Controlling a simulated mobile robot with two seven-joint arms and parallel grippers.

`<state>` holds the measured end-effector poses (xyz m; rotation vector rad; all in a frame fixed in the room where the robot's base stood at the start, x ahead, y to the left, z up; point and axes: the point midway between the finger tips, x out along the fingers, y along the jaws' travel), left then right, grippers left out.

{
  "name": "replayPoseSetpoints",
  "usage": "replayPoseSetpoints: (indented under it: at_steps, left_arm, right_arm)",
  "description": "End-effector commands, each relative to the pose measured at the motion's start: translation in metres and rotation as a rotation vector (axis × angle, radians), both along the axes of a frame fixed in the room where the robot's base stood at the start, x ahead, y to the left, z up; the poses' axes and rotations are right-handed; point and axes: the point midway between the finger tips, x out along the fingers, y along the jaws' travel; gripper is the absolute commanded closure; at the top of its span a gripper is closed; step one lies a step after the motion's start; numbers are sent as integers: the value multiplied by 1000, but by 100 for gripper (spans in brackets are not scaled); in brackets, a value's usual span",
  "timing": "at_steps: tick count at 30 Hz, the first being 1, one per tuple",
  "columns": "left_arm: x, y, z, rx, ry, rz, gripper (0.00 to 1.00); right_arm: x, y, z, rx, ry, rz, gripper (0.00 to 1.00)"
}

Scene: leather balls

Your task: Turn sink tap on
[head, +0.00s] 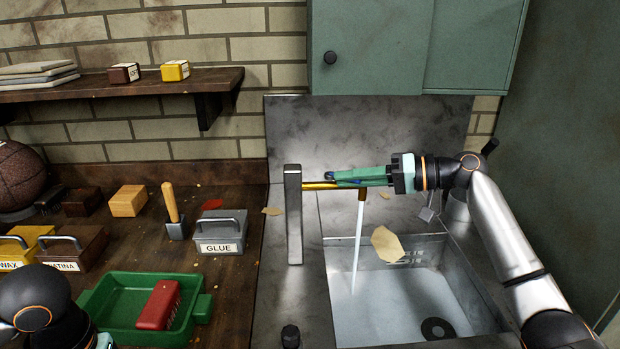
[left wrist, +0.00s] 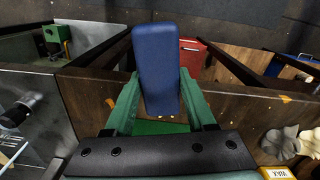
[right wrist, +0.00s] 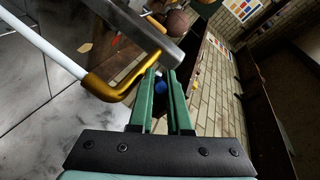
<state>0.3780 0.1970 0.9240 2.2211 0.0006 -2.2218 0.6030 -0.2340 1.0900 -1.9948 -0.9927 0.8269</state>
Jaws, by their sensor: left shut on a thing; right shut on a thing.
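The sink tap is a grey metal post (head: 294,215) with a brass spout (head: 361,193), standing at the left rim of the sink (head: 400,305). A white stream of water (head: 357,240) runs from the spout into the basin. My right gripper (head: 335,176) reaches in from the right, just above the spout by the post, shut on a small blue part of the tap. That blue part (right wrist: 160,86) shows between the fingers in the right wrist view and is mostly hidden. My left gripper (left wrist: 160,115) is shut on a blue block (left wrist: 158,65), away from the tap.
A green tray (head: 205,305) holding a red block (head: 160,305) lies on the wooden counter left of the sink. A grey GLUE box (head: 220,232), a wooden-handled tool (head: 171,205) and other boxes stand behind. A green cabinet (head: 375,45) hangs above the sink.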

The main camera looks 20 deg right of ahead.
Motion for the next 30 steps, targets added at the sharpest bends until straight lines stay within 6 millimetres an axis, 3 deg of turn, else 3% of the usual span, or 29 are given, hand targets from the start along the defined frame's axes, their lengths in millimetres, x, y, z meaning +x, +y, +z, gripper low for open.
replayPoseSetpoints:
  at_steps: [2, 3, 10, 30]
  left_arm:
    - [0, 0, 0, 0, 0, 0, 100]
    - [0, 0, 0, 0, 0, 0, 100]
    - [0, 0, 0, 0, 0, 0, 100]
    - [0, 0, 1, 0, -1, 0, 100]
  right_arm:
    - [1, 1, 4, 5, -8, -2, 100]
    - [1, 1, 4, 5, -8, -2, 82]
    - [0, 0, 2, 3, -5, -2, 56]
    - [0, 1, -3, -5, 8, -1, 55]
